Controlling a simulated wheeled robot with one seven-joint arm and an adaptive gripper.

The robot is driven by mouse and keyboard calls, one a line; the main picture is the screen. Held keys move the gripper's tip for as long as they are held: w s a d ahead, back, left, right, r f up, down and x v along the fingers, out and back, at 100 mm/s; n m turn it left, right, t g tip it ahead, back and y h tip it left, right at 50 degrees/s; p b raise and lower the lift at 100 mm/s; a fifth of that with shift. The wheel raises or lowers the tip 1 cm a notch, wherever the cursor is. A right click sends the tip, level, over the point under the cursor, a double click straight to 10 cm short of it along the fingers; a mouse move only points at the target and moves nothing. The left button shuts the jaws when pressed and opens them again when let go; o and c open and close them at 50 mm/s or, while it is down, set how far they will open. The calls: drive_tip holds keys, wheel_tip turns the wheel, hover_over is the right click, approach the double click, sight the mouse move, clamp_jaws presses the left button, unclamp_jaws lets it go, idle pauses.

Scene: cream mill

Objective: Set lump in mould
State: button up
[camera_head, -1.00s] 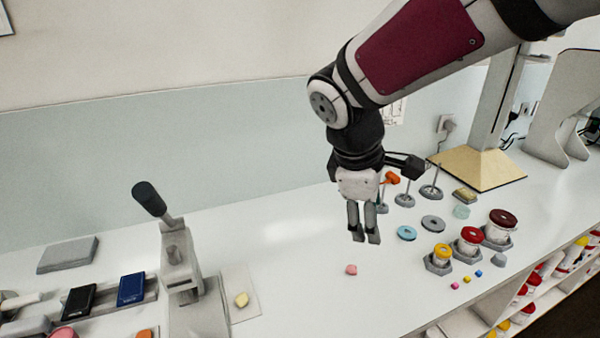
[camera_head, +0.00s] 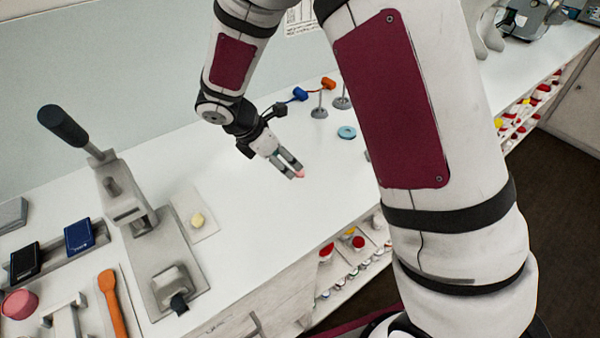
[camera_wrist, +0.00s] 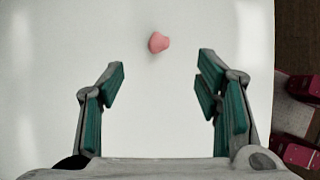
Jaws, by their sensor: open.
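The pink lump (camera_head: 300,174) lies on the white bench near its front edge; in the wrist view the lump (camera_wrist: 159,42) sits ahead of the fingertips, roughly midway between their lines. My gripper (camera_head: 294,171) is open and empty, low over the bench and tilted, with its fingertips close to the lump. In the wrist view my gripper (camera_wrist: 159,75) has its two green-padded fingers spread wide. A grey metal press (camera_head: 128,208) with a black-handled lever stands to the left, with a small block at the front of its base. I cannot tell which part is the mould.
A yellow lump (camera_head: 198,219) lies on a pale plate right of the press. Dark blocks (camera_head: 79,237), an orange tool (camera_head: 112,303) and a pink disc (camera_head: 19,304) are at the left. A blue ring (camera_head: 346,132) lies behind right.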

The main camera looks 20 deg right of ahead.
sight(300, 173)
drive_tip(key=x, duration=0.2)
drive_tip(key=shift+d+f, duration=0.2)
drive_tip(key=shift+f, duration=0.15)
drive_tip(key=shift+w+d+r+p+x, duration=0.15)
drive_tip(key=shift+p+x, duration=0.15)
drive_tip(key=shift+x, duration=1)
drive_tip(key=shift+w+d+r+p+x, duration=0.15)
drive_tip(key=shift+p+x, duration=0.15)
drive_tip(key=shift+x, duration=1)
drive_tip(key=shift+f, duration=0.1)
drive_tip(key=shift+c, duration=0.3)
drive_tip(key=c, duration=1.1)
drive_tip(key=shift+o, duration=0.2)
